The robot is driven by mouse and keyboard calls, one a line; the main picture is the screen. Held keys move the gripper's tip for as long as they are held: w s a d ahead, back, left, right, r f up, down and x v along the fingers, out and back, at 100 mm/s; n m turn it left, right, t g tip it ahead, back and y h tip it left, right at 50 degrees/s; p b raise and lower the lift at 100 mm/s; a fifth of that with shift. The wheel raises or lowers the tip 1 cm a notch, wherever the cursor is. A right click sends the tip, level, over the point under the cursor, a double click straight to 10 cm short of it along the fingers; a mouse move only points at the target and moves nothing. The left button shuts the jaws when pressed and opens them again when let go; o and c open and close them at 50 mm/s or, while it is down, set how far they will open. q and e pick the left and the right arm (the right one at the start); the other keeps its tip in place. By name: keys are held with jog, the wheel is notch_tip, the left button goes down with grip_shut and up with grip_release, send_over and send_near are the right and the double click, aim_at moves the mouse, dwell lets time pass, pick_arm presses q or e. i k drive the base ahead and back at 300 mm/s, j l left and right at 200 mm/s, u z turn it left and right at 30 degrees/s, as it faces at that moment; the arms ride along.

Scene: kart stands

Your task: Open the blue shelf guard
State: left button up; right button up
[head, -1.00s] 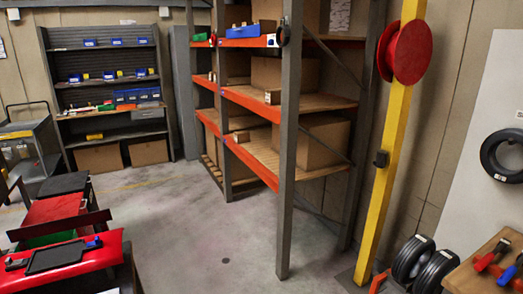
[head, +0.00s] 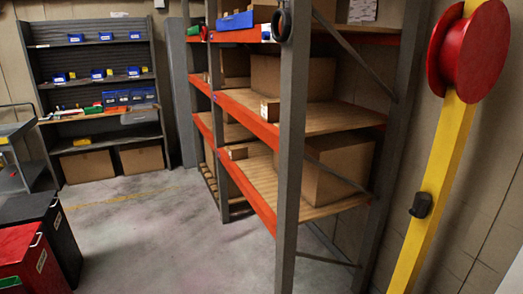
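I cannot make out a part that is clearly a blue shelf guard. A tall storage rack (head: 290,150) with grey posts and orange beams stands right of centre. On its upper level lies a blue bin-like object (head: 235,21). A dark shelf unit (head: 85,55) stands at the back wall on the left, with small blue bins (head: 98,74) on its shelves and a row of larger blue bins (head: 130,97) lower down. Neither of my grippers is in view.
A yellow post (head: 436,190) with a red reel (head: 468,50) stands close on the right. Red and black boxes (head: 25,255) with handles stand at lower left, a grey cart (head: 22,165) behind them. Open concrete floor (head: 150,235) lies between these and the rack.

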aim_at(245, 20)
jog(key=i+j+u, duration=0.1)
jog(key=i+u, duration=0.35)
jog(key=i, duration=0.3)
jog(key=i+l+u, duration=0.15)
jog(key=i+u, duration=0.25)
jog(key=i, duration=0.3)
